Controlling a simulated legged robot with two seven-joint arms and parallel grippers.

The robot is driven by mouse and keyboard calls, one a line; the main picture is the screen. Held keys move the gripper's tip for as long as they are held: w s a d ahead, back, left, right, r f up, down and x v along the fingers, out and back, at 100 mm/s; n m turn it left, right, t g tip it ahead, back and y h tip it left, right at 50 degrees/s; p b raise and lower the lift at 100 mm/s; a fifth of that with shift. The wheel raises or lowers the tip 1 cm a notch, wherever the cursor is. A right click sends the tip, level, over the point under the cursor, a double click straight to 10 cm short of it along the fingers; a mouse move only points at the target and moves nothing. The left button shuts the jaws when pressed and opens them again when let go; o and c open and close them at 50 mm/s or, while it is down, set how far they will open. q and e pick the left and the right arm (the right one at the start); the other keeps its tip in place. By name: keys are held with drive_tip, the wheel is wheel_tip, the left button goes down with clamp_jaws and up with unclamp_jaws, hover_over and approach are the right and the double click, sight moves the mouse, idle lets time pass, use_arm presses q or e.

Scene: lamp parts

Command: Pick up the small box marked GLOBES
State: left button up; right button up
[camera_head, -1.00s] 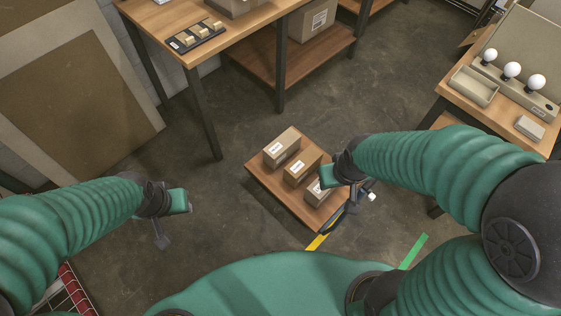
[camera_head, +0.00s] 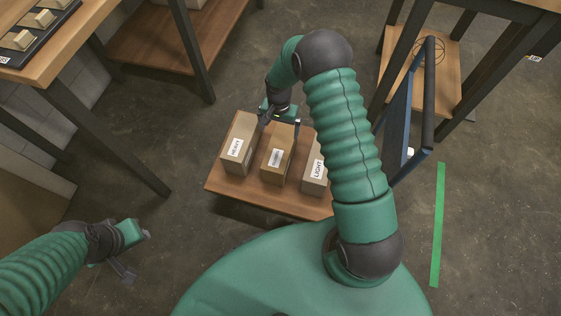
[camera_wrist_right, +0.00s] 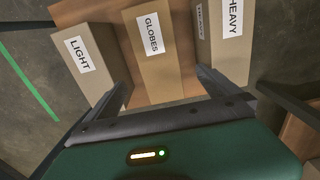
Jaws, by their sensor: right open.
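The small GLOBES box (camera_wrist_right: 158,62) is brown cardboard with a white label. It is the middle one of three boxes in the head view (camera_head: 277,163). It stands on a wooden platform (camera_head: 222,187), between the HEAVY box (camera_head: 238,146) and the LIGHT box (camera_head: 314,172). My right gripper (camera_head: 280,122) is open and empty at the far end of the GLOBES box. In the right wrist view its fingers (camera_wrist_right: 160,80) are spread on either side of that box; contact cannot be told. My left gripper (camera_head: 130,252) is away at the lower left, its opening unclear.
A blue frame with a dark handle (camera_head: 429,95) rises at the platform's right, close to my right arm. A wooden table (camera_head: 65,45) stands at the upper left, a table with a low shelf (camera_head: 430,75) at the upper right. Floor around the platform is mostly clear.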

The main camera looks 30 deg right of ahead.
drive_tip(key=f+b, duration=0.4)
drive_tip(key=f, duration=0.7)
drive_tip(key=shift+a, duration=0.2)
drive_tip(key=shift+d+f+b, duration=0.1)
drive_tip(key=shift+f+b, duration=0.25)
drive_tip(key=shift+b, duration=0.15)
drive_tip(key=f+b, duration=0.2)
drive_tip(key=f, duration=0.1)
drive_tip(key=f+b, duration=0.1)
drive_tip(key=shift+s+f, duration=0.25)
drive_tip(key=shift+f, duration=0.1)
drive_tip(key=shift+r, duration=0.2)
drive_tip(key=c, duration=1.9)
drive_tip(key=shift+c, duration=0.5)
drive_tip(key=shift+r, duration=0.1)
